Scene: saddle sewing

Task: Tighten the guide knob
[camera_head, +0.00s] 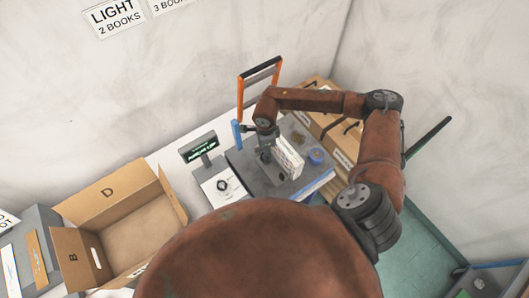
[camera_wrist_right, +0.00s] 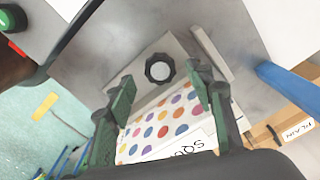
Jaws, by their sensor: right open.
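The guide knob (camera_wrist_right: 159,68), dark and scalloped with a pale centre, sits on a grey plate in the right wrist view. My right gripper (camera_wrist_right: 160,80) is open, its two green fingers apart on either side of the knob in that picture. A white block with coloured dots (camera_wrist_right: 160,125) lies between the fingers, nearer the camera. In the head view my right gripper (camera_head: 266,146) is low over the grey machine bed (camera_head: 252,176), beside the dotted block (camera_head: 289,158). The knob is hard to make out there. My left gripper is out of view.
An open cardboard box (camera_head: 130,225) stands at the left. A small display (camera_head: 198,146) and a white pad with a dark ring (camera_head: 222,187) are left of the machine. An orange-and-black frame (camera_head: 260,78) rises behind.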

